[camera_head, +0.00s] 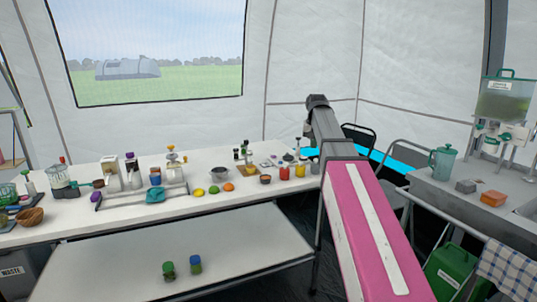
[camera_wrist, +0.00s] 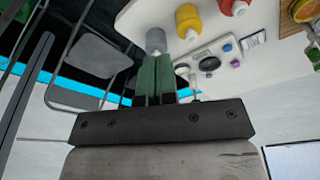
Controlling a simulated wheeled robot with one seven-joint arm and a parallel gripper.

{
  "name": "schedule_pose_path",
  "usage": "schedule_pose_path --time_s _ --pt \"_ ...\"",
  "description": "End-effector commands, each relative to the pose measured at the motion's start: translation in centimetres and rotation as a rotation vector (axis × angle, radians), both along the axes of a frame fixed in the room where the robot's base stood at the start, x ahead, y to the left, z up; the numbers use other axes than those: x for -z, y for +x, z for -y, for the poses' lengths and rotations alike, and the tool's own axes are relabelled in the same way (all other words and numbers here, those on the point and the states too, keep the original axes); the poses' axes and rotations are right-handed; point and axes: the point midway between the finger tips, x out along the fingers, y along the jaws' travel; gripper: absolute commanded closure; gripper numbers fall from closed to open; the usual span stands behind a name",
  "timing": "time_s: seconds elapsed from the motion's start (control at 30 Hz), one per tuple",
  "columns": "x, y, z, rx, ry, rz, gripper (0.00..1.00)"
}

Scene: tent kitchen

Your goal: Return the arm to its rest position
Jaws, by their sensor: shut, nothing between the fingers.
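My arm (camera_head: 365,225), pink with a white stripe, reaches forward in the head view, past the right end of the long white table. Its grey forearm (camera_head: 325,130) rises above the table's height and bends at the dark joint (camera_head: 317,101). My gripper's fingers are hard to make out there. In the wrist view my gripper (camera_wrist: 156,62) shows green fingers side by side, shut and empty. A grey-capped container (camera_wrist: 156,40) appears just beyond the fingertips; I cannot tell how far apart they are.
The white table (camera_head: 140,222) bears fruit, condiment bottles and kitchen tools. A red bottle (camera_head: 300,170) and a yellow bottle (camera_head: 285,173) stand near my arm. A lower table (camera_head: 220,245) holds two small jars. Chairs (camera_head: 405,155) and a grey counter (camera_head: 450,192) are at right.

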Motion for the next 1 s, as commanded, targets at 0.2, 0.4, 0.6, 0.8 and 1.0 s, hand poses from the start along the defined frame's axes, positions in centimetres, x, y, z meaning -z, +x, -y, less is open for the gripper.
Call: schedule_pose_path --time_s 0.2,0.4,0.6,0.8,1.0 --pt "2.7 -0.9 0.1 -0.007 -0.001 -0.012 1.00" --pt "6.3 -2.1 0.1 -0.015 -0.001 -0.025 1.00" --pt "11.5 -4.2 0.1 -0.028 0.000 -0.046 1.00" --pt "18.9 -8.0 0.1 -0.050 0.001 -0.079 1.00" --pt "25.6 -12.4 0.1 -0.070 0.003 -0.109 1.00"
